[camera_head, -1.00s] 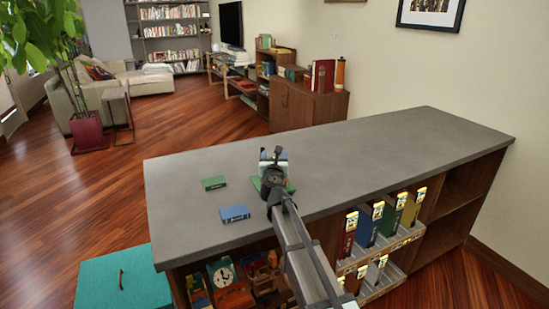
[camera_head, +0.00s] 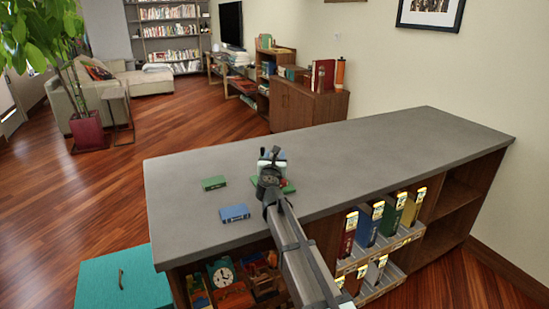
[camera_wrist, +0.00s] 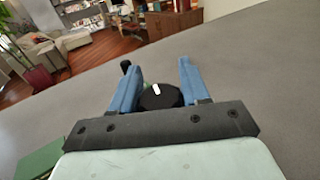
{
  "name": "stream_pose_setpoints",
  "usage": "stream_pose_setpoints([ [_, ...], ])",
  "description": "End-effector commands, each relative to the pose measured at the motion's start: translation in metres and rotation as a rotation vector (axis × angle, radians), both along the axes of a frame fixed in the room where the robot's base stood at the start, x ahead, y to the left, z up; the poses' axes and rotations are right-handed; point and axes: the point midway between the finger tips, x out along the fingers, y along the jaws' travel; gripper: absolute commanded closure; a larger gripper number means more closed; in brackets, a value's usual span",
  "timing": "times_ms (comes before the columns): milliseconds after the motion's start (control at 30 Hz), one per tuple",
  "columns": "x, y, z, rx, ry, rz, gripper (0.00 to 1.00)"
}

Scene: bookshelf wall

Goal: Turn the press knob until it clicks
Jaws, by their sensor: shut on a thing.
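The press knob (camera_wrist: 158,98) is a black round dial with a white mark on its face, seen in the wrist view. It sits between the two blue fingers of my gripper (camera_wrist: 157,90), which are shut on it. The white mark points nearly upright with a slight tilt. In the head view my gripper (camera_head: 270,160) is over the press on the grey counter (camera_head: 400,145), and my wrist hides most of the press. A bit of green base (camera_head: 289,187) shows at its right. The knob is hidden in the head view.
A small green book (camera_head: 214,183) and a blue book (camera_head: 235,213) lie on the counter left of the press. The counter to the right is clear. Binders (camera_head: 388,214) stand in racks on the counter's front. A teal box (camera_head: 122,280) is at the lower left.

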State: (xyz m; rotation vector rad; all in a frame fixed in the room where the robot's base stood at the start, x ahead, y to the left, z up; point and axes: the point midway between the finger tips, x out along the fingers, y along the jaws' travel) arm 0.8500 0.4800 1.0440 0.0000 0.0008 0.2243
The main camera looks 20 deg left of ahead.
Motion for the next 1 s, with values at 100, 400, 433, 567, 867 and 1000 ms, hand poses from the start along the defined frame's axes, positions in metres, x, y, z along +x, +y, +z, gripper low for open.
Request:
stream_pose_setpoints([
  [100,0.001,0.001,0.0,0.0,-0.001,-0.074,0.85],
  [400,0.003,-0.004,0.001,0.0,-0.002,-0.345,0.85],
  [433,0.002,-0.004,0.001,0.0,-0.001,-0.374,0.85],
  [567,0.002,-0.006,0.001,0.0,-0.002,-0.496,0.85],
  [867,0.001,-0.011,0.001,0.0,-0.002,-0.782,0.85],
  [1000,-0.001,-0.014,0.001,0.0,-0.002,-0.916,0.85],
])
